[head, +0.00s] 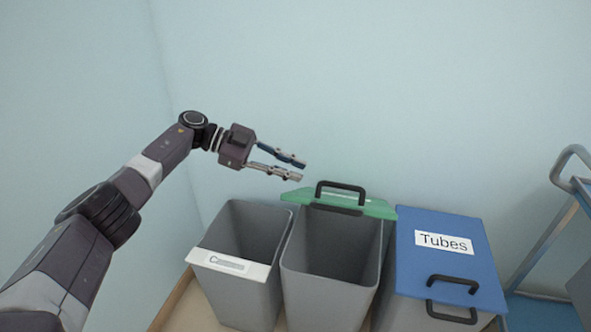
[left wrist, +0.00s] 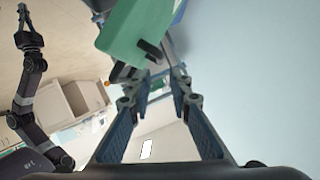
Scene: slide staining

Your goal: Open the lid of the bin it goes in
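Three grey bins stand in a row in the head view. The left bin (head: 255,222) is open at the top, with a white labelled panel (head: 232,264) at its front; its lettering is hard to read. The middle bin (head: 325,290) is open, its green lid (head: 296,195) with a black handle raised at the back. The right bin (head: 408,308) is covered by a blue lid (head: 440,217) labelled "Tubes". My left gripper (head: 301,170) is open and empty, above and behind the green lid's left end. The green lid also shows beyond its fingers in the left wrist view (left wrist: 135,35).
A metal-framed cart (head: 545,240) stands right of the bins. The pale wall (head: 380,90) rises behind them. In the left wrist view, cabinets (left wrist: 75,100) stand farther off across open floor.

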